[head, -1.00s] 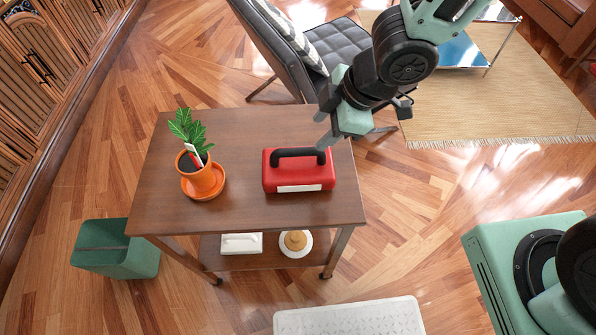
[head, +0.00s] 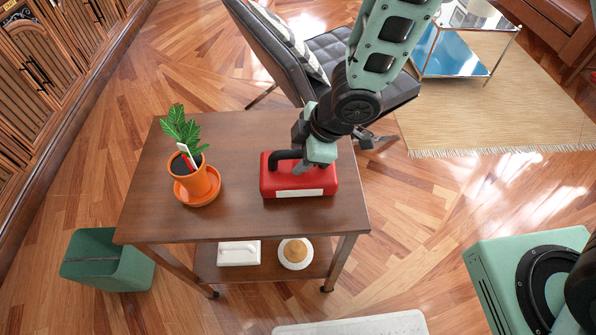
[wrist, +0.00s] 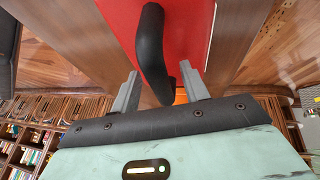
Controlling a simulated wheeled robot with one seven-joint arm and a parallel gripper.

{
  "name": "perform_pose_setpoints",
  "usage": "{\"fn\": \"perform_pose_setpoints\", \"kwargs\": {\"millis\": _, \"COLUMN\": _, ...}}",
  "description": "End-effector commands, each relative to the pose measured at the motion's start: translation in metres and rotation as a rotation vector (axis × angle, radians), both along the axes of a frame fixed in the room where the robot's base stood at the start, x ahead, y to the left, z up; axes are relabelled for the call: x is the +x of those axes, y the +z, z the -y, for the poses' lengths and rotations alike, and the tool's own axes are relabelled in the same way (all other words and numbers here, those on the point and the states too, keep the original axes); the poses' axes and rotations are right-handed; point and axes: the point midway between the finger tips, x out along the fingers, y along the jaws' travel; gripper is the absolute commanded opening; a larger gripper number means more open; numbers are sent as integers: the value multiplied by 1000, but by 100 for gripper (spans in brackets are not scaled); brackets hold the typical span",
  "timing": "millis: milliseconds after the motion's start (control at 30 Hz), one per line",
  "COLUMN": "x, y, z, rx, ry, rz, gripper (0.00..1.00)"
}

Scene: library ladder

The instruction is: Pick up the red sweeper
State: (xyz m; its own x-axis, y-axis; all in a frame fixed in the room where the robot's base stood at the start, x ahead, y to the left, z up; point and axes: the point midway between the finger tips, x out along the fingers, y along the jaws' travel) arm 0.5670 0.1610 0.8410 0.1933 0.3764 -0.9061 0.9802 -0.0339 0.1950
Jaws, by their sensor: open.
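The red sweeper (head: 320,183) is a red box with a black arched handle (wrist: 150,50) and a white label on its front. It stands upright on the right part of the brown table top (head: 240,220). My gripper (head: 300,168) is down at the handle in the head view and hides its right part. In the wrist view, my gripper (wrist: 160,88) is open, with one grey finger on each side of the black handle. The handle lies between the fingers; I cannot tell whether either finger touches it.
A potted plant (head: 194,184) in an orange pot stands on the table's left. A grey chair (head: 290,50) stands behind the table. The lower shelf (head: 268,268) holds a white block (head: 239,253) and a round item (head: 295,253). A green bin (head: 105,262) stands at lower left.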

Motion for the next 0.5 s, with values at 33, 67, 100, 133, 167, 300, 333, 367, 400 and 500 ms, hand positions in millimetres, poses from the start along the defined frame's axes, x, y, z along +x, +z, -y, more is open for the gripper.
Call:
{"fn": "perform_pose_setpoints", "kwargs": {"millis": 33, "x": 0, "y": 0, "z": 0, "rx": 0, "ry": 0, "rz": 0, "gripper": 45}}
{"fn": "perform_pose_setpoints", "kwargs": {"millis": 67, "x": 0, "y": 0, "z": 0, "rx": 0, "ry": 0, "rz": 0, "gripper": 45}}
{"fn": "perform_pose_setpoints", "kwargs": {"millis": 100, "x": 0, "y": 0, "z": 0, "rx": 0, "ry": 0, "rz": 0, "gripper": 45}}
{"fn": "perform_pose_setpoints", "kwargs": {"millis": 133, "x": 0, "y": 1, "z": 0, "rx": 0, "ry": 0, "rz": 0, "gripper": 45}}
{"fn": "perform_pose_setpoints", "kwargs": {"millis": 167, "x": 0, "y": 1, "z": 0, "rx": 0, "ry": 0, "rz": 0, "gripper": 37}}
{"fn": "perform_pose_setpoints", "kwargs": {"millis": 300, "x": 0, "y": 1, "z": 0, "rx": 0, "ry": 0, "rz": 0, "gripper": 0}}
{"fn": "perform_pose_setpoints", "kwargs": {"millis": 333, "x": 0, "y": 1, "z": 0, "rx": 0, "ry": 0, "rz": 0, "gripper": 0}}
{"fn": "perform_pose_setpoints", "kwargs": {"millis": 367, "x": 0, "y": 1, "z": 0, "rx": 0, "ry": 0, "rz": 0, "gripper": 0}}
{"fn": "perform_pose_setpoints", "kwargs": {"millis": 400, "x": 0, "y": 1, "z": 0, "rx": 0, "ry": 0, "rz": 0, "gripper": 0}}
{"fn": "perform_pose_setpoints", "kwargs": {"millis": 500, "x": 0, "y": 1, "z": 0, "rx": 1, "ry": 1, "rz": 1, "gripper": 0}}
